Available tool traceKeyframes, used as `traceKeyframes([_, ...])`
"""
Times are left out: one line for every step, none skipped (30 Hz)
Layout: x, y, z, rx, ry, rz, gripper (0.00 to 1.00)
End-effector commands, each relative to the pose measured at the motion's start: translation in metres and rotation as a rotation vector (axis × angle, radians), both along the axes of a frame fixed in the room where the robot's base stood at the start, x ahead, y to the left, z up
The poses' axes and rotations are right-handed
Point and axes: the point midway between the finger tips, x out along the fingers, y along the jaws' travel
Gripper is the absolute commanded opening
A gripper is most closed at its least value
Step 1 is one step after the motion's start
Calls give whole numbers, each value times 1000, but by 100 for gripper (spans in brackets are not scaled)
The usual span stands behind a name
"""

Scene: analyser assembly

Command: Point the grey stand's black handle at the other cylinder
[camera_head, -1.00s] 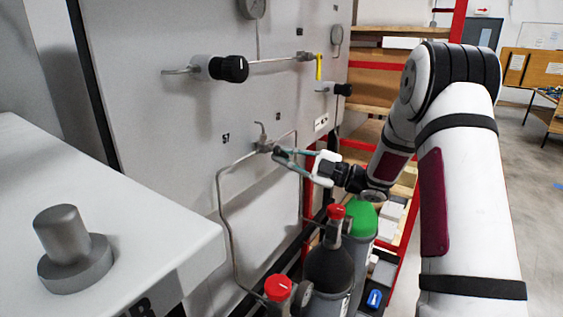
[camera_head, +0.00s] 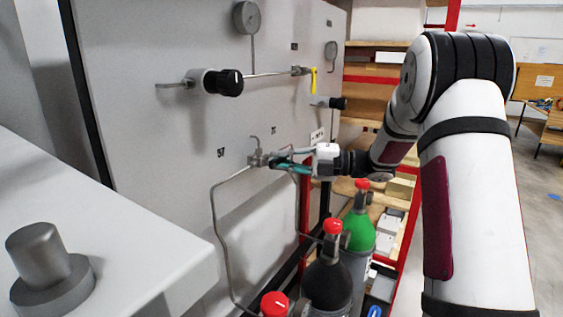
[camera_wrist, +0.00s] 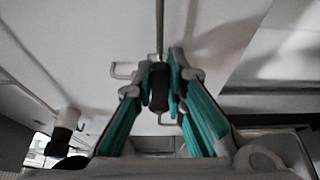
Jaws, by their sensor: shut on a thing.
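The grey stand's valve fitting (camera_head: 256,159) sits on the tall grey panel, where thin steel pipes meet. Its black handle (camera_wrist: 159,88) shows in the wrist view between my teal fingers. My gripper (camera_head: 275,161) is shut on the handle; in the wrist view the fingertips (camera_wrist: 160,80) flank it on both sides. In the head view the fingers mostly hide the handle, so its exact pointing is hard to tell. Gas cylinders stand below: a black one (camera_head: 328,283) with a red cap, a green one (camera_head: 360,232), and a red cap (camera_head: 275,304) at the bottom edge.
Above on the panel are a black knob (camera_head: 229,83), a yellow lever (camera_head: 313,80) and a round gauge (camera_head: 246,17). A white bench top (camera_head: 130,245) with a grey metal knob (camera_head: 45,265) fills the lower left. Red-framed shelves (camera_head: 385,95) stand behind my arm.

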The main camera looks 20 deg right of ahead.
Motion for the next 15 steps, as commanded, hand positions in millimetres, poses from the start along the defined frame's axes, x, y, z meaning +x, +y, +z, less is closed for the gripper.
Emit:
traceKeyframes([0,1,1,-5,-5,2,0])
traceKeyframes([0,1,1,-6,-7,2,0])
traceKeyframes([0,1,1,-9,-9,2,0])
traceKeyframes([0,1,1,-10,-9,3,0])
traceKeyframes([0,1,1,-11,-10,2,0])
traceKeyframes([0,1,1,-12,-10,3,0])
traceKeyframes([0,1,1,-12,-10,3,0])
traceKeyframes([0,1,1,-12,-10,3,0])
traceKeyframes([0,1,1,-12,-10,3,0])
traceKeyframes([0,1,1,-12,-9,3,0])
traceKeyframes([0,1,1,-12,-9,3,0])
traceKeyframes([0,1,1,-12,-9,3,0])
traceKeyframes([0,1,1,-11,-10,3,0])
traceKeyframes([0,1,1,-11,-10,3,0])
traceKeyframes([0,1,1,-11,-10,3,17])
